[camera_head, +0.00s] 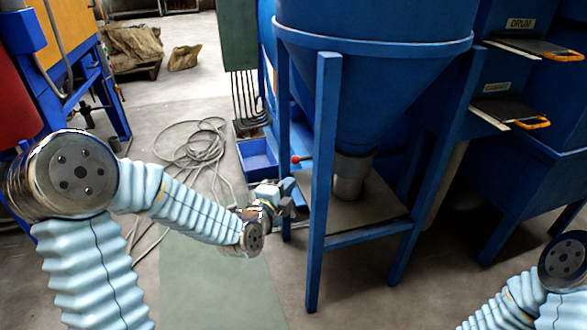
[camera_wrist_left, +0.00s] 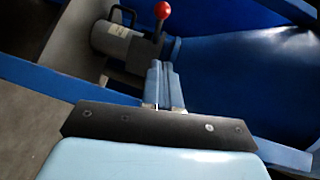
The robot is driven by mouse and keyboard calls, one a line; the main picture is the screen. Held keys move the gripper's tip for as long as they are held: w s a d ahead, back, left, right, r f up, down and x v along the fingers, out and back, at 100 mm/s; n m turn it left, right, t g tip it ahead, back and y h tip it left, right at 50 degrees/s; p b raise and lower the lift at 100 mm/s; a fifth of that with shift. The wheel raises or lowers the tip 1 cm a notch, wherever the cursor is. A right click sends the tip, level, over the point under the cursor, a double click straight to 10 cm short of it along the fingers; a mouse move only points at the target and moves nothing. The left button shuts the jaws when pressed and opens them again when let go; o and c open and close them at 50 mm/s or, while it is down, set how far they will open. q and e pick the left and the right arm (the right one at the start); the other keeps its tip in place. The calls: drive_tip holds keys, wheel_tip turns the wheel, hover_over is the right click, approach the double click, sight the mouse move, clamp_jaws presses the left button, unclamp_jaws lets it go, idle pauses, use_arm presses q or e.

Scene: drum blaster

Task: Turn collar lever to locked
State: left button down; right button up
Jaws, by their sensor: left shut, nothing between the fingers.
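The collar lever shows as a red ball knob (camera_head: 296,159) just left of the front blue hopper leg. In the left wrist view the red knob (camera_wrist_left: 163,10) tops a short dark lever. The grey collar (camera_head: 350,178) sits below the hopper cone; in the left wrist view it is a grey cylinder (camera_wrist_left: 118,44) left of the lever. My left gripper (camera_head: 287,192) is below the knob in the head view, shut and empty. Its closed fingers (camera_wrist_left: 164,84) point toward the lever, apart from the knob. My right gripper is out of view.
The blue hopper leg (camera_head: 324,190) stands close to the right of my left gripper. A blue bin (camera_head: 257,160) sits behind it. Coiled hose (camera_head: 195,145) lies on the floor to the left.

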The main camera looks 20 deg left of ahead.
use_arm(q)
approach(301, 159)
drive_tip(key=w+d, duration=0.2)
drive_tip(key=d, duration=0.1)
drive_tip(key=shift+w+a+f+p, duration=0.2)
drive_tip(key=shift+w+a+p, duration=0.1)
drive_tip(key=shift+w+a, duration=0.35)
drive_tip(key=shift+w+a+f+p, duration=0.3)
drive_tip(key=shift+w+a, duration=0.15)
drive_tip(key=shift+w, duration=0.3)
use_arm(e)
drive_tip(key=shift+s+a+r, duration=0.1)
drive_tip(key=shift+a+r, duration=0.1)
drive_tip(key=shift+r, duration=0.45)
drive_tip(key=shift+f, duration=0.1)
